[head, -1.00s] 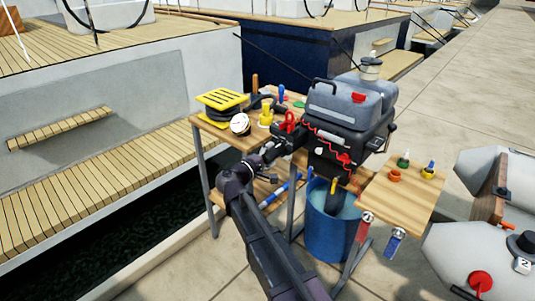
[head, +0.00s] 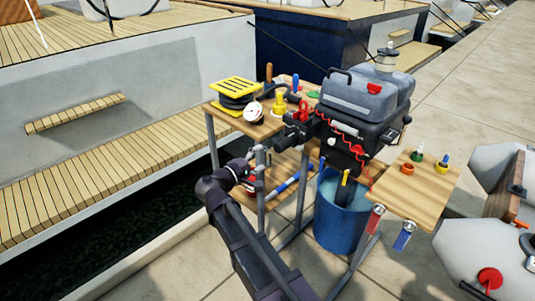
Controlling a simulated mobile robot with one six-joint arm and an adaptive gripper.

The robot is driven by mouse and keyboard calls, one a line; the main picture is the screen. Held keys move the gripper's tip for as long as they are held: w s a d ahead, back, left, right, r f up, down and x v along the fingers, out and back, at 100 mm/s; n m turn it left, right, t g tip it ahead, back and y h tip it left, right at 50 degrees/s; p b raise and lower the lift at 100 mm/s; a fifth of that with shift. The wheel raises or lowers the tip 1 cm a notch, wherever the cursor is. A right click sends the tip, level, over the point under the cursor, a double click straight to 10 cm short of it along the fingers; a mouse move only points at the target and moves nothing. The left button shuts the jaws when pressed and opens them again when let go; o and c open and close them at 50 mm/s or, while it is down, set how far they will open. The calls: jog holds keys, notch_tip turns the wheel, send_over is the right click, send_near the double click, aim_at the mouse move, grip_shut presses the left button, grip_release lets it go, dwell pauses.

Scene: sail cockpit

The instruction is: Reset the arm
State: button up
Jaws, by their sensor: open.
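My arm rises from the bottom middle of the head view and bends at a dark elbow left of the wooden stand. My gripper (head: 254,178) is small in the picture, in front of the stand's left legs and below its top. Its jaws are open, and I see nothing held between them. The fingertips are hard to make out against the stand and the red item behind.
A blue bucket (head: 338,225) stands below. A side shelf (head: 425,187) juts right.

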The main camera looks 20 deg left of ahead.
jog(key=shift+s+a, duration=0.2)
jog(key=shift+s, duration=0.3)
dwell(0.3)
